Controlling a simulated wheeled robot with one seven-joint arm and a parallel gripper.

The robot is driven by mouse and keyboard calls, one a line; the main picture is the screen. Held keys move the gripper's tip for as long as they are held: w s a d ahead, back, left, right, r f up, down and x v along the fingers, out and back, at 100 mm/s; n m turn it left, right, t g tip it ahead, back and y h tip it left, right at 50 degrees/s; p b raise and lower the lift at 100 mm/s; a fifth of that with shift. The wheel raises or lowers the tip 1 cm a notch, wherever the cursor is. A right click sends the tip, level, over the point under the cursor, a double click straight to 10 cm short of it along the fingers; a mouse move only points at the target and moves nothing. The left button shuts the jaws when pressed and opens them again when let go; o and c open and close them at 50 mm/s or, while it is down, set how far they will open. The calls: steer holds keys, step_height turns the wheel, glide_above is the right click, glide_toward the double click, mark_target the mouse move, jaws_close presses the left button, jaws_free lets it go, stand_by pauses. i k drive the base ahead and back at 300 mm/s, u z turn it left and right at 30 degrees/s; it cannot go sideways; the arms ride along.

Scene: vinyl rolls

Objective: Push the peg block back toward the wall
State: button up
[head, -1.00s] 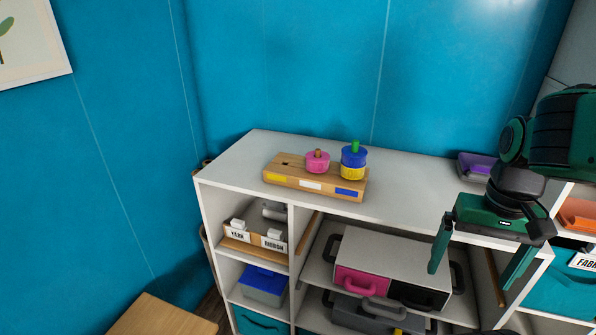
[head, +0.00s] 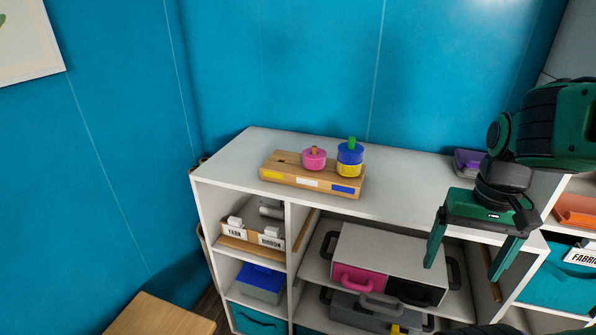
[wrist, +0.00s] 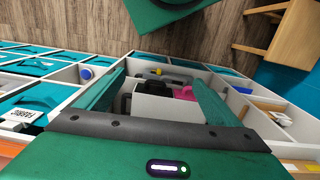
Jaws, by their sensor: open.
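The wooden peg block (head: 283,178) lies on the white shelf top (head: 409,185), near its front edge, with a strip of bare top between it and the teal wall (head: 290,70). Its front carries yellow, white and blue labels. A pink roll (head: 314,160) sits at its middle and a blue and yellow roll (head: 350,158) on its right, each with a peg end showing above. The left end has a bare dark hole. My gripper (head: 462,272) is open and empty, well right of the block, in front of the shelf unit. The wrist view also shows my gripper (wrist: 157,85).
A purple tray (head: 469,161) stands on the top at the right.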

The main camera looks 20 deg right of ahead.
mark_target(282, 166)
steer(key=z, duration=1.95)
steer(key=k, duration=0.85)
steer(key=u, duration=1.55)
steer(key=i, duration=1)
